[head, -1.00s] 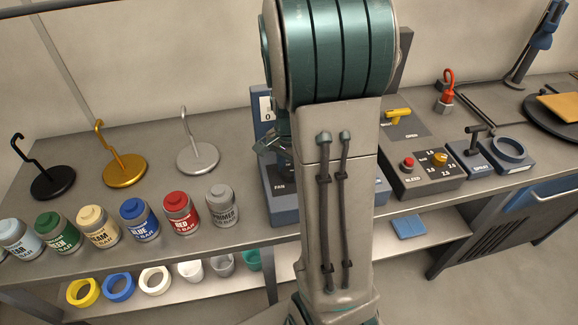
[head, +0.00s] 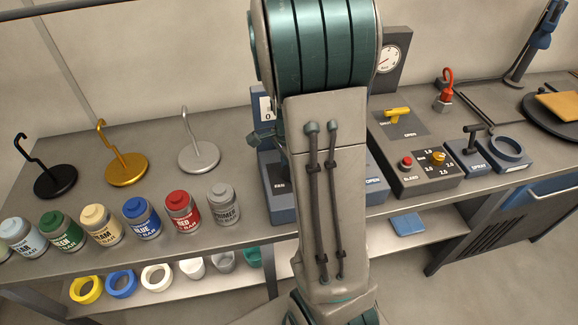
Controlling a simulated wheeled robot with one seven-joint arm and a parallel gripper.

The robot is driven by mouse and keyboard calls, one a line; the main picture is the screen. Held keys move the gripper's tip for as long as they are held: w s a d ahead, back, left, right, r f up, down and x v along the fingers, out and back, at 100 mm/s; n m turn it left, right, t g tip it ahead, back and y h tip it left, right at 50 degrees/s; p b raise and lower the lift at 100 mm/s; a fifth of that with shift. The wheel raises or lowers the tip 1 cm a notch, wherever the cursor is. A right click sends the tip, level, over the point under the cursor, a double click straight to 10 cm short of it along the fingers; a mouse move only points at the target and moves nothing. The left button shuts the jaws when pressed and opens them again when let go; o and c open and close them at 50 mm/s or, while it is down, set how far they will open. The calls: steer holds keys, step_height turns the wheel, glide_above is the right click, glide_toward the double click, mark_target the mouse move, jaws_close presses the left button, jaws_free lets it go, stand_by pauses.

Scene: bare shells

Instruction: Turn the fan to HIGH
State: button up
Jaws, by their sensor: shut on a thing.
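A blue control box (head: 283,208) marked FAN on its left part stands on the bench, behind my arm. Its right part shows the word OPEN. A blue upright panel with a white plate reading 0 (head: 267,108) rises at its back left. My arm crosses in front of the middle of the box, so the fan's control and its setting are hidden. My gripper is hidden behind my own arm, and its fingers and whatever is between them do not show.
A dial gauge (head: 388,60) stands behind my arm on the right. Right of it are a yellow lever (head: 397,113), a dark box with a red button (head: 406,161), and a spray unit (head: 478,150). Several paint jars (head: 141,218) and hook stands (head: 127,167) fill the left.

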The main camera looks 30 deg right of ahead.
steer(key=shift+w, duration=0.1)
steer(key=o, duration=1)
step_height(320, 180, up, 14)
steer(key=shift+f+b, duration=0.1)
steer(key=shift+b, duration=0.2)
steer(key=s+a+n+t, duration=0.1)
steer(key=s+a+n, duration=0.3)
steer(key=n, duration=0.2)
steer(key=s+a+n+t, duration=0.1)
steer(key=s+a+n, duration=0.3)
steer(key=n, duration=0.2)
steer(key=s+a+n+t, duration=0.1)
steer(key=s+a+n, duration=0.3)
steer(key=s+n, duration=0.1)
steer(key=shift+s+a+f+n, duration=0.1)
steer(key=shift+a+f+n, duration=0.15)
steer(key=shift+n, duration=0.55)
